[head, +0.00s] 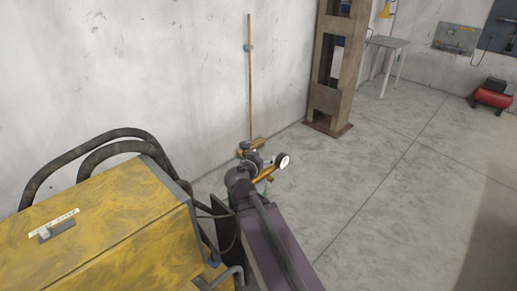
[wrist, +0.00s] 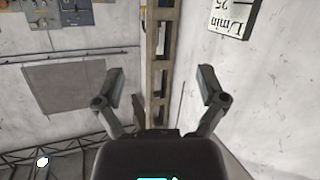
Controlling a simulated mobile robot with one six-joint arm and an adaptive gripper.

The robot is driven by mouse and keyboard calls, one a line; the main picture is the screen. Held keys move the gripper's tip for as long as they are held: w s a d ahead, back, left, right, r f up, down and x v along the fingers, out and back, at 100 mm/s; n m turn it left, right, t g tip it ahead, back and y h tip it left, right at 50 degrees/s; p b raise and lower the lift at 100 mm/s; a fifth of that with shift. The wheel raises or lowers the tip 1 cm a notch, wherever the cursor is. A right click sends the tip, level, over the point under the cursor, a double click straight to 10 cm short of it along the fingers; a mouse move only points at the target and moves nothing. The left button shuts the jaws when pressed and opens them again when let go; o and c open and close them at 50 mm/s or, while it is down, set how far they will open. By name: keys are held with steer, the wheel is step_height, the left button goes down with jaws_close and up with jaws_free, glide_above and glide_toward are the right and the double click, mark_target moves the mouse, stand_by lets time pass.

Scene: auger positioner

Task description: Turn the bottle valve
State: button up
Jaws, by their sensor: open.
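A brass-coloured regulator (head: 265,174) with a round white gauge (head: 282,160) shows past the end of my arm in the head view. I cannot make out the bottle or its valve there; my arm covers that area. In the wrist view my gripper (wrist: 161,85) has its two fingers spread wide with nothing between them. A white gauge face (wrist: 232,17) marked L/min is close at the upper right of that view, beyond the right finger and apart from it. The valve does not show between the fingers.
A yellow machine (head: 105,232) with thick black hoses (head: 95,150) stands at the left. A broom (head: 250,90) leans on the white wall. The floor at right is clear.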

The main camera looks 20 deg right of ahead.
steer(key=s+a+f+n+g+y+b, duration=0.1)
steer(key=s+a+f+g+y+b, duration=0.2)
steer(key=f, duration=0.6)
steer(key=s+f+n+g+y+b, duration=0.1)
steer(key=s+f+g+b, duration=0.15)
steer(key=f+b, duration=0.45)
steer(key=s+a+f+n+g+y+b, duration=0.2)
steer(key=s+a+f+n+y, duration=0.1)
steer(key=a+f, duration=0.2)
steer(key=s+a+f+n+g+y+b, duration=0.2)
steer(key=a+f, duration=0.4)
steer(key=f, duration=0.3)
steer(key=shift+s+f+n+g+y+b, duration=0.3)
steer(key=shift+s+n+y+b, duration=0.2)
steer(key=shift+s+y+b, duration=0.45)
steer(key=c, duration=0.5)
steer(key=shift+d+r, duration=0.1)
